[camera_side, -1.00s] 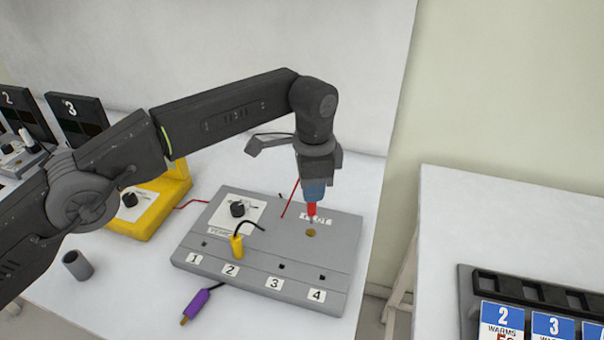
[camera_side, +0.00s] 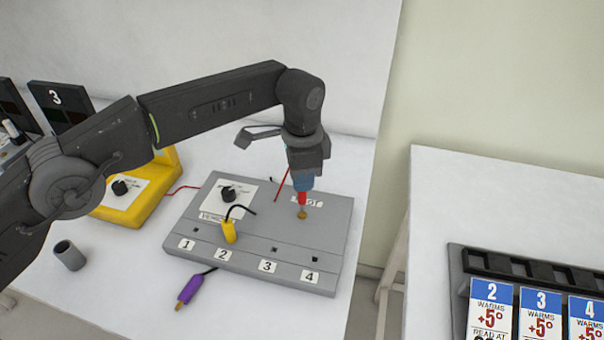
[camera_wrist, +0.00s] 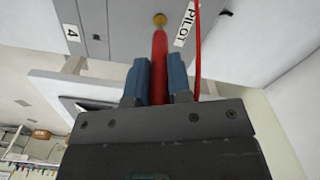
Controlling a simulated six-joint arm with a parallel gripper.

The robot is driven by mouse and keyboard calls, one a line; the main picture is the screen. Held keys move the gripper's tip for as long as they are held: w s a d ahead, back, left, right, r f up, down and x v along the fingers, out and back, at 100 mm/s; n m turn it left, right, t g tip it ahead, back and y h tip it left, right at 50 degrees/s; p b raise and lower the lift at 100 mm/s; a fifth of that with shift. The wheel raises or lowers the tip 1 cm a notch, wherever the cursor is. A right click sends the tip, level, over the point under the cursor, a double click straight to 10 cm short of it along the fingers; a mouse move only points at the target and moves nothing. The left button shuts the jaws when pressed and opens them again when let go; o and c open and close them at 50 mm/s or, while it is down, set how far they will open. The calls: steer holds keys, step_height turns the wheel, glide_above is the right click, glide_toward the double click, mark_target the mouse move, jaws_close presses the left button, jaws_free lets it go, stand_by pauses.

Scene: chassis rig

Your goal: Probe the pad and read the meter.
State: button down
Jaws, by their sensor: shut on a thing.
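My gripper (camera_side: 303,184) points down over the grey chassis box (camera_side: 256,239) in the side view. Its blue fingers, also in the wrist view (camera_wrist: 160,82), are shut on a red probe (camera_wrist: 160,50) with a red lead. The probe's tip is at the round brass pad (camera_side: 302,215) beside the PILOT label; it appears to touch it, also in the wrist view (camera_wrist: 159,19). The yellow meter (camera_side: 128,203) stands left of the box, mostly behind my arm. Its dial (camera_side: 120,187) shows, but its reading is hidden or too small to tell.
A yellow plug (camera_side: 229,231) stands upright by label 2 on the box. A purple plug (camera_side: 189,290) lies on the table in front. A grey cup (camera_side: 69,255) stands at left. A rack of numbered cards (camera_side: 541,318) is on the right table, across a gap.

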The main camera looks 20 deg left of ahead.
steer(key=shift+f, duration=0.65)
stand_by(1.6)
steer(key=a+r+n, duration=0.2)
steer(key=a+n, duration=0.2)
steer(key=a, duration=1)
steer(key=a+r+n, duration=0.3)
steer(key=a, duration=1.1)
steer(key=s+a+n, duration=0.2)
steer(key=s+a, duration=0.4)
steer(key=a, duration=0.3)
steer(key=shift+f+n, duration=0.15)
steer(key=shift+n, duration=0.25)
steer(key=shift+s, duration=0.1)
